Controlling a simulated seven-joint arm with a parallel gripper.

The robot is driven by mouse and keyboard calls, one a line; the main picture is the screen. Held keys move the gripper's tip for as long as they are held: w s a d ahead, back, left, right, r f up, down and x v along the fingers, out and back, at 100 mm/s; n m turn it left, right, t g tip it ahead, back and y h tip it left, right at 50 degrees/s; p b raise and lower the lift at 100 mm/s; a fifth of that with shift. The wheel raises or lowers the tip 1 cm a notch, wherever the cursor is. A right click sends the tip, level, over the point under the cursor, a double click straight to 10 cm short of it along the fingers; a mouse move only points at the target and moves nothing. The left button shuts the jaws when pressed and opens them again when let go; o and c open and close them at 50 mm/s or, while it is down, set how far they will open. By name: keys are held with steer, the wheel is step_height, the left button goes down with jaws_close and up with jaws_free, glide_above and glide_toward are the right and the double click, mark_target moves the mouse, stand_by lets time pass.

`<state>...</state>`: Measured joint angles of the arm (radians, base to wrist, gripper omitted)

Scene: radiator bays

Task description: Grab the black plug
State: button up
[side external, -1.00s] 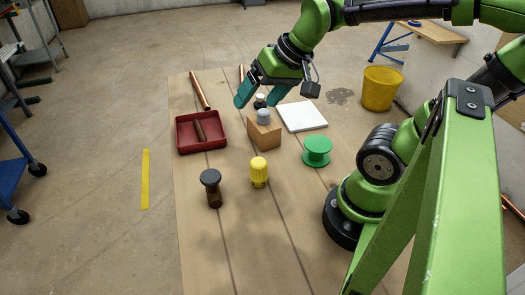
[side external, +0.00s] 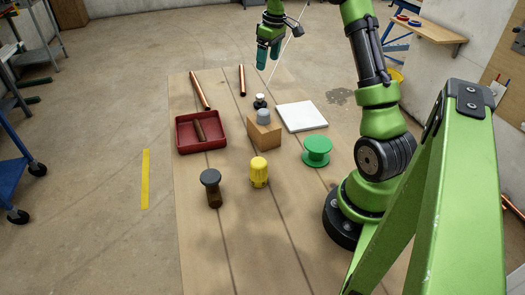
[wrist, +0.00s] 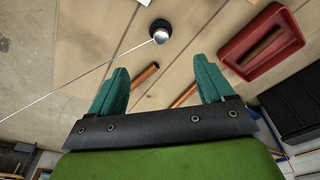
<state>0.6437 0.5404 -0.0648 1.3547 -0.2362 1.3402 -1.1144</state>
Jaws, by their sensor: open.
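Two things could be the black plug, and I cannot tell which is meant. One is a black disc-topped piece with a dark brown stem (side external: 210,186), upright at the near left. My gripper (side external: 268,60) is open and empty, raised over the far end of the brown work surface, apart from both. In the wrist view, its teal fingers (wrist: 165,68) are spread.
A thin white line (wrist: 75,83) runs to the small black piece. Around stand a red tray (side external: 180,146) holding a copper pipe, more copper pipes (side external: 200,89), a wooden block (side external: 264,134) with a grey cap, a white slab (side external: 302,116), a green spool (side external: 317,150) and a yellow piece (side external: 258,172).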

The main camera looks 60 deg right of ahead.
glide_toward(261, 96)
steer(key=f, duration=0.5)
steer(key=shift+w+f, duration=0.2)
steer(key=shift+w, duration=0.15)
steer(key=shift+w+f, duration=0.2)
steer(key=shift+f, duration=0.75)
steer(key=shift+w+f, duration=0.2)
steer(key=shift+f, duration=0.75)
steer(key=shift+w+f, duration=0.25)
steer(key=shift+f, duration=0.7)
steer(key=shift+c, duration=0.5)
steer(key=c, duration=1)
steer(key=shift+r, duration=0.1)
